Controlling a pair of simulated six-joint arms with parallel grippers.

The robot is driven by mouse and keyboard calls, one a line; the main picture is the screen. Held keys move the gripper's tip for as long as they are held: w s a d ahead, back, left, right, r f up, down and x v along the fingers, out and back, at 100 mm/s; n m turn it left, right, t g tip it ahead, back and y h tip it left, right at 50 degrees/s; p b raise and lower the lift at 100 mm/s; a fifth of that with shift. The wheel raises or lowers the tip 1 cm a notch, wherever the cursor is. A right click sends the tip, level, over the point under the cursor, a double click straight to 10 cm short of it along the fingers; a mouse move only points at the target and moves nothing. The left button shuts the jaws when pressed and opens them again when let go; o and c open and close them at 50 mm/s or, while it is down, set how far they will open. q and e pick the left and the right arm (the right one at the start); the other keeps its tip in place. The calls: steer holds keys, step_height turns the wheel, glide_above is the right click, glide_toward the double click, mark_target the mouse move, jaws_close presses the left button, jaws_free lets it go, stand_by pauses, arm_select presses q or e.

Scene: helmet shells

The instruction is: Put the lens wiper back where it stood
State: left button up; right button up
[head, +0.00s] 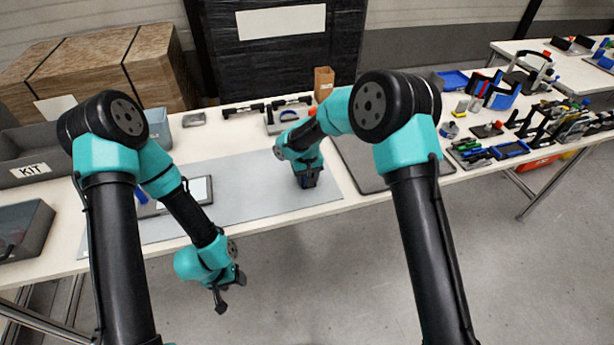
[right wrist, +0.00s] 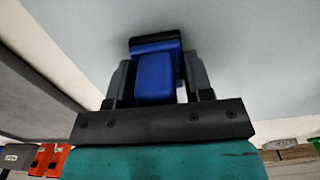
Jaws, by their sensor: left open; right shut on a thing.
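The lens wiper (right wrist: 155,78) is a blue block with a dark strip along its far end. My right gripper (right wrist: 155,92) is shut on its sides. In the head view, my right gripper (head: 307,180) is over the grey mat, pointing down, and hides most of the wiper. I cannot tell whether the wiper touches the mat. My left gripper (head: 231,293) is open and empty, off the table's front edge above the floor.
The grey mat (head: 245,195) is mostly bare around the right gripper. A tablet-like panel (head: 198,190) lies at its left and a dark flat tray (head: 365,165) at its right. Small black tools (head: 290,102) stand behind. Grey bins (head: 30,160) are at far left.

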steer(key=o, duration=0.8)
steer(key=shift+f, duration=0.1)
steer(key=shift+o, duration=0.2)
step_height(320, 180, up, 12)
steer(key=shift+r, duration=0.15)
stand_by(0.6)
